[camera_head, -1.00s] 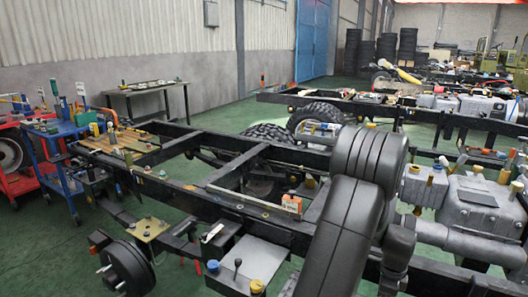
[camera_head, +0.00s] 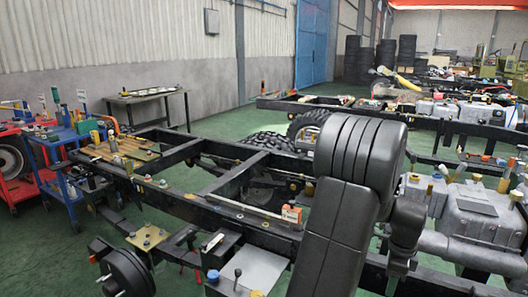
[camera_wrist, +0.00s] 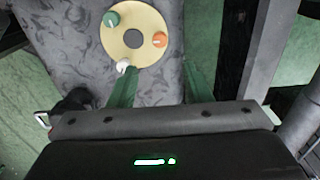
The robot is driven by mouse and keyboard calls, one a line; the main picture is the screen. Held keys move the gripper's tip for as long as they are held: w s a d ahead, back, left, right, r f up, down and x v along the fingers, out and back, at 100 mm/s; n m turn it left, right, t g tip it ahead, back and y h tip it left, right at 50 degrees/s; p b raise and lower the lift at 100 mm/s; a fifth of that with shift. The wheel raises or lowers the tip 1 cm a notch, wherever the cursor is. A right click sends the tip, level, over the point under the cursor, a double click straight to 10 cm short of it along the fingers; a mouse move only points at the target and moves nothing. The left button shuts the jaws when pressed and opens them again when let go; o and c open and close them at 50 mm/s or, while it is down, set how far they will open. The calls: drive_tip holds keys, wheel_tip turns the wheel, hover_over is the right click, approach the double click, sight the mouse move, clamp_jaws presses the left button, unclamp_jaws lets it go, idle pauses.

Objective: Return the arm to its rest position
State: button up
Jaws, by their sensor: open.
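My arm (camera_head: 348,180) rises dark and bent in front of the chassis frame (camera_head: 240,208) in the head view. Its wrist part hangs on the right side, beside the grey engine block (camera_head: 478,215). In the wrist view, my gripper (camera_wrist: 160,75) is open, with two greenish fingers apart and nothing between them. Beyond the fingers is a mottled grey surface (camera_wrist: 60,50) bearing a cream disc (camera_wrist: 133,57) with a dark centre and green, orange and white knobs. The fingers' contact with that surface cannot be told.
A blue cart (camera_head: 60,150) and a red cart (camera_head: 15,185) stand at the left. A table (camera_head: 150,98) is by the wall. A second chassis (camera_head: 345,108) lies behind. Green floor (camera_head: 225,125) is open between the table and the chassis.

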wheel_tip(320, 180, down, 11)
drive_tip(key=shift+b, duration=0.85)
drive_tip(key=shift+f, duration=0.35)
drive_tip(key=n, duration=0.5)
drive_tip(key=shift+r+n, duration=0.1)
drive_tip(key=shift+n, duration=0.3)
drive_tip(key=n, duration=1)
drive_tip(key=shift+n, duration=0.3)
drive_tip(key=shift+n+b, duration=0.35)
drive_tip(key=shift+n, duration=1.95)
